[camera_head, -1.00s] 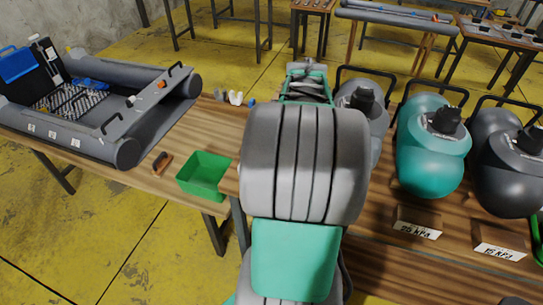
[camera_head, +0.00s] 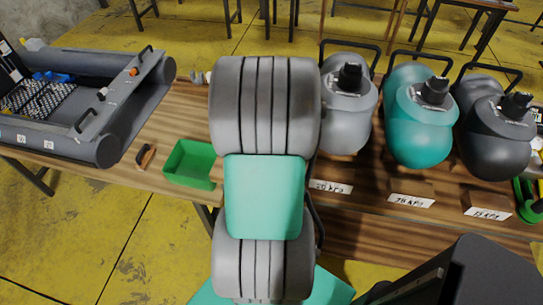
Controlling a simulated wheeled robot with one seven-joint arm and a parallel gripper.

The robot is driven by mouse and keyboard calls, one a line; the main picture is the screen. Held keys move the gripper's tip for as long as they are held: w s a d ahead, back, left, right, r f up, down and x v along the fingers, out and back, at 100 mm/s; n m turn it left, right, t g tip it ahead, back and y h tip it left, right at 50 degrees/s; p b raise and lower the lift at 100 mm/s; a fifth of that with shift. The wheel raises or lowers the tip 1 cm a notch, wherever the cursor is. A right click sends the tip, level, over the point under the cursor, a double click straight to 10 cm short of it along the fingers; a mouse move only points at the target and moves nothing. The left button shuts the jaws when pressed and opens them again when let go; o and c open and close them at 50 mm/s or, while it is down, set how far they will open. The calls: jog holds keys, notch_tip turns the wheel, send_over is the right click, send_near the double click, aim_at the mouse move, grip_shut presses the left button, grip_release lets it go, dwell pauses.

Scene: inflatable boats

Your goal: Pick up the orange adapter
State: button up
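A small orange piece (camera_head: 133,71) sits on the right tube of the grey inflatable boat (camera_head: 150,105); it is too small to tell whether it is the orange adapter. No other clearly orange adapter shows. My arm rises through the middle of the view and hides part of the table behind it. My gripper is not visible, so its fingers and anything in them cannot be seen.
A green open bin (camera_head: 192,165) stands on the wooden table, with a small brown-handled object (camera_head: 146,156) to its left. Grey, teal (camera_head: 418,125) and dark pumps stand at right behind label blocks (camera_head: 411,200). A dark panel fills the lower right corner.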

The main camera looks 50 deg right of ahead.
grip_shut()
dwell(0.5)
